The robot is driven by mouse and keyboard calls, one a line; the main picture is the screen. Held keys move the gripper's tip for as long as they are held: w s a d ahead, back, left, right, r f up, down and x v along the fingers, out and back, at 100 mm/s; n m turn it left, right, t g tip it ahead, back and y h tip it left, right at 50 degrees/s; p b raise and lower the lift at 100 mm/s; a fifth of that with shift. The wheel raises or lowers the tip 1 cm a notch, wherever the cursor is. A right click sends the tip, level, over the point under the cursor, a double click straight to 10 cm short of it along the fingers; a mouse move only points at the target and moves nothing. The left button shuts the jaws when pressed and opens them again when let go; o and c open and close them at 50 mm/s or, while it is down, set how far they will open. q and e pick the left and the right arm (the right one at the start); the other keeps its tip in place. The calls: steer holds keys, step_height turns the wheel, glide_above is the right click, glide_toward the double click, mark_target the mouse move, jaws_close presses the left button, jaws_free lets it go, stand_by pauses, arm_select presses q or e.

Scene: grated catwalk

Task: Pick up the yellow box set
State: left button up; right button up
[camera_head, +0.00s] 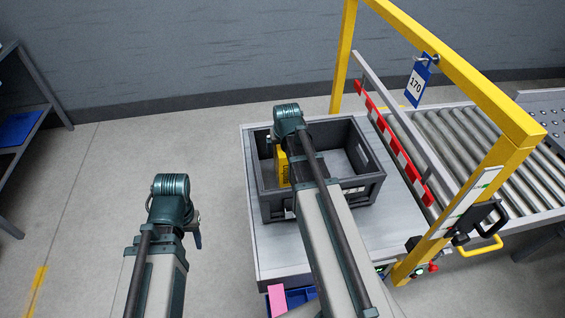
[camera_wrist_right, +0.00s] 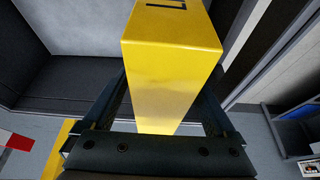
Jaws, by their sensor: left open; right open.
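The yellow box (camera_head: 282,167) stands inside a dark grey crate (camera_head: 369,186), at its left side, partly hidden by my right arm. In the right wrist view the yellow box (camera_wrist_right: 170,60) fills the middle, its flat end facing the camera. My right gripper (camera_wrist_right: 165,95) is open, with one finger on each side of the box. I cannot tell whether the fingers touch it. In the head view my right arm hides this gripper. My left gripper (camera_head: 197,237) is outside the crate, to the left of the table, mostly hidden by its wrist, and away from the box.
The crate sits on a grey table (camera_head: 262,247). A yellow frame (camera_head: 465,75) with a blue 170 tag (camera_head: 416,84) and a roller conveyor (camera_head: 455,140) stand to the right. A shelf (camera_head: 22,130) is at far left. Floor left of the table is clear.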

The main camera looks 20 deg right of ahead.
steer(key=shift+f, duration=0.2)
steer(key=shift+c, duration=0.3)
jaws_close()
stand_by(0.3)
